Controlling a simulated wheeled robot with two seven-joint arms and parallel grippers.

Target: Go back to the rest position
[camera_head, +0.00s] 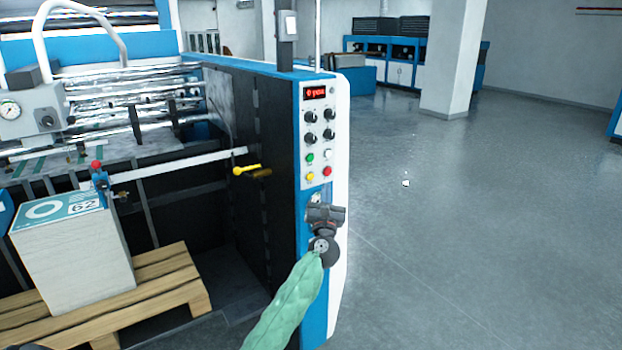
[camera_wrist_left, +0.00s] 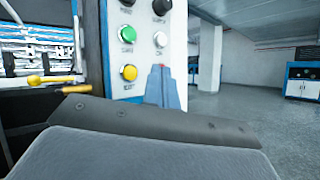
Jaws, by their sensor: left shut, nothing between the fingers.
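My left gripper (camera_head: 318,200) is in front of the lower part of the machine's control panel (camera_head: 318,135), below the buttons. My green-sleeved arm reaches up to it from the bottom of the head view. In the left wrist view the narrow grey-blue fingers (camera_wrist_left: 162,82) are closed together with nothing between them. They overlap the panel's right edge there, and I cannot tell whether they touch it. The panel has a lit red display (camera_head: 315,93), black knobs, and green, white, yellow and red buttons. My right gripper is not in view.
The laminating machine with metal rollers (camera_head: 130,95) fills the left side. A paper stack (camera_head: 75,265) stands on a wooden pallet (camera_head: 165,280). A yellow-knobbed lever (camera_head: 248,169) sticks out left of the panel. Open grey floor (camera_head: 480,220) lies right, with a white pillar (camera_head: 455,60) behind.

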